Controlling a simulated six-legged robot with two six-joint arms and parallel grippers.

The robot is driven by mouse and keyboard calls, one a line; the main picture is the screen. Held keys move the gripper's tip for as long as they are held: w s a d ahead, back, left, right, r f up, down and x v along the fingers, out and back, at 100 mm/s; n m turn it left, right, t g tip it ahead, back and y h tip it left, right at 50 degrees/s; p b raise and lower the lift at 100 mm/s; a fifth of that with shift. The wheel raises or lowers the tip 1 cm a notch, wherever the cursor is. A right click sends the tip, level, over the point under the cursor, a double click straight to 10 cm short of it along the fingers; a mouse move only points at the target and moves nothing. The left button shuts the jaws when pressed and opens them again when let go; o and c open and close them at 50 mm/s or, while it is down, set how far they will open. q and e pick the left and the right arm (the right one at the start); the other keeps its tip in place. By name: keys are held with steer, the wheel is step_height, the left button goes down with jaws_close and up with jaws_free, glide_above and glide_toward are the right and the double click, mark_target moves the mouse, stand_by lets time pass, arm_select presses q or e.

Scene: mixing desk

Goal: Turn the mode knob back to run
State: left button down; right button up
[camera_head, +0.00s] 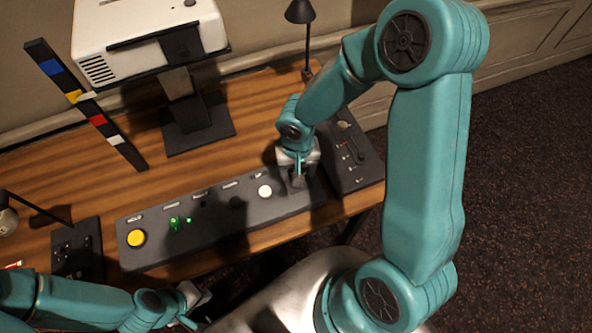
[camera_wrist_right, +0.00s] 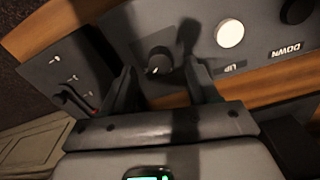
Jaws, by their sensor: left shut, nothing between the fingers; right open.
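The mode knob, a small dark round knob (camera_wrist_right: 158,60) with a pale mark on it, shows in the right wrist view on the grey control panel (camera_head: 215,232). My right gripper (camera_wrist_right: 162,82) is open, with one finger on each side of the knob in that view; I cannot tell whether they touch it. In the head view my right gripper (camera_head: 297,184) is over the right end of the panel and hides the knob. The knob's label is not readable. My left gripper (camera_head: 194,304) is shut and empty, low in front of the desk.
A projector-like white device (camera_head: 150,35) on a stand and a lamp (camera_head: 300,12) are behind.

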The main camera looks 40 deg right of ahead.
steer(key=shift+s+m, duration=0.15)
steer(key=shift+m, duration=0.95)
steer(key=m, duration=0.3)
steer(key=shift+w+f+m, duration=0.1)
steer(key=shift+w+m, duration=0.1)
steer(key=shift+m, duration=1.1)
steer(key=shift+s+m, duration=0.1)
steer(key=shift+m, duration=0.8)
steer(key=shift+s+f+b, duration=0.1)
steer(key=shift+f+b, duration=0.7)
steer(key=shift+b, duration=0.4)
steer(key=shift+w+f+b, duration=0.2)
steer(key=shift+f+b, duration=0.3)
steer(key=shift+b, duration=0.05)
steer(key=shift+s+r, duration=0.1)
steer(key=shift+s, duration=0.05)
